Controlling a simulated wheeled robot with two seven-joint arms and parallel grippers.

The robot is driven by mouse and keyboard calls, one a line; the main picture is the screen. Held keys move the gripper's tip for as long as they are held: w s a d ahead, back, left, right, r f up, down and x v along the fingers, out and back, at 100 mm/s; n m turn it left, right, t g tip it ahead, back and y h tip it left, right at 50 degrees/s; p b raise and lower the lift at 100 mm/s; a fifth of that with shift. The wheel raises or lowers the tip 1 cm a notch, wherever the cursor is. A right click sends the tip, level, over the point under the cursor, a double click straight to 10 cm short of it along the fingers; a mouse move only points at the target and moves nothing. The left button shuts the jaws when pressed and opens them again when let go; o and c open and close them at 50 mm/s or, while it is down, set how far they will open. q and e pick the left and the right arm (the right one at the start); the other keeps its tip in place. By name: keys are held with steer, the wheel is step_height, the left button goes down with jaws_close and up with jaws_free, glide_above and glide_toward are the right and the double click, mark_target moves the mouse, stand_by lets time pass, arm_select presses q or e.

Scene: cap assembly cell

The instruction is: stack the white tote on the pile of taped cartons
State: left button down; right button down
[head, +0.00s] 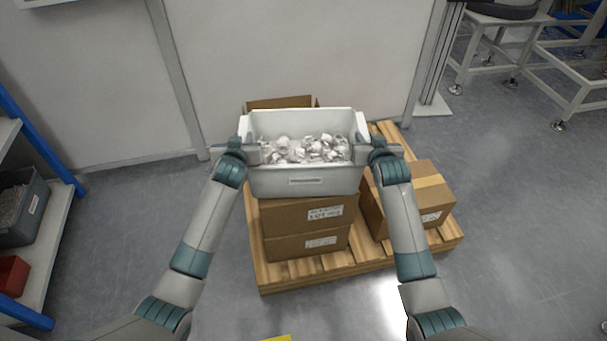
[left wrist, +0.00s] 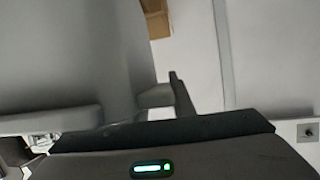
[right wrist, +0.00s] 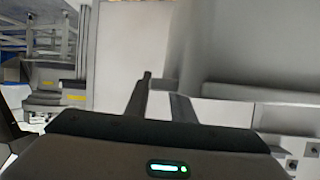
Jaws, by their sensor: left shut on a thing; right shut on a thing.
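The white tote (head: 303,181) holds many small white caps. It is level, over the front stack of taped cartons (head: 308,222) on the pallet; I cannot tell whether its base touches the top carton. My left gripper (head: 250,150) is shut on the tote's left end, and my right gripper (head: 364,150) is shut on its right end. In the left wrist view the tote's wall (left wrist: 70,60) fills the left side, and in the right wrist view the tote's wall (right wrist: 250,50) fills the right side. The tote hides the tops of the cartons under it.
The wooden pallet (head: 312,275) carries another carton (head: 432,190) to the right and one carton (head: 283,102) behind the tote. A wall stands behind. A shelf with a grey bin (head: 28,215) and a red bin (head: 12,275) is at left. The right floor is open.

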arm_select(q)
steer(key=shift+f, duration=0.2)
arm_select(e)
steer(key=shift+a, duration=0.1)
arm_select(q)
steer(key=c, duration=1.9)
jaws_free()
steer(key=shift+f, duration=0.2)
arm_select(e)
steer(key=c, duration=1.9)
jaws_free()
steer(key=shift+f, duration=0.3)
steer(key=shift+c, duration=0.2)
arm_select(q)
steer(key=o, duration=0.4)
steer(key=shift+r, duration=0.1)
arm_select(e)
steer(key=o, duration=0.4)
steer(key=shift+r, duration=0.1)
arm_select(q)
steer(key=shift+s+r, duration=0.1)
arm_select(e)
steer(key=shift+s, duration=0.1)
arm_select(q)
steer(key=shift+s, duration=0.1)
steer(key=v, duration=1.2)
arm_select(e)
steer(key=shift+v, duration=5.95)
steer(key=shift+s, duration=0.15)
